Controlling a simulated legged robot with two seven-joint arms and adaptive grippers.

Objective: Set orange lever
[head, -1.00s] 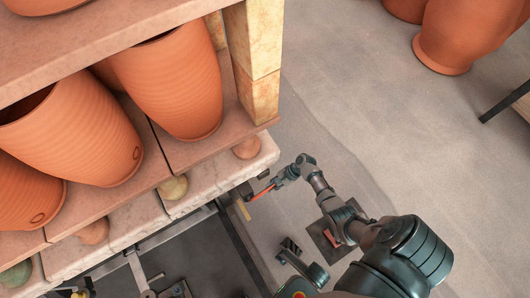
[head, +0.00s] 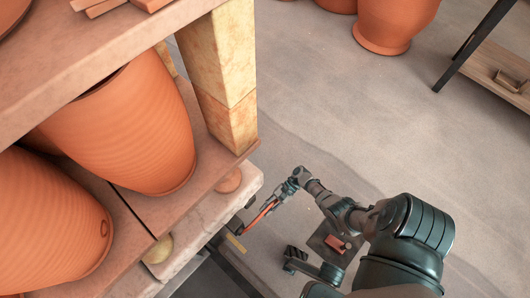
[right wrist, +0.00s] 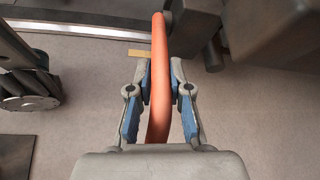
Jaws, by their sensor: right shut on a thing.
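The orange lever (head: 259,216) sticks out beside the lower right corner of the rack in the head view. In the right wrist view the orange lever (right wrist: 159,75) is a long curved bar running up from between the fingers to a dark mount at the top. My right gripper (head: 278,201) is shut on the lever, and in the wrist view its blue-padded fingers (right wrist: 160,80) lie on either side of the bar. The lever's far end is partly hidden by dark metal parts. My left gripper is not in view.
A stone-slab rack (head: 215,195) with large terracotta pots (head: 130,125) fills the left, held up by a pale brick post (head: 220,80). More pots (head: 395,22) stand on the floor at the top. The middle floor is clear.

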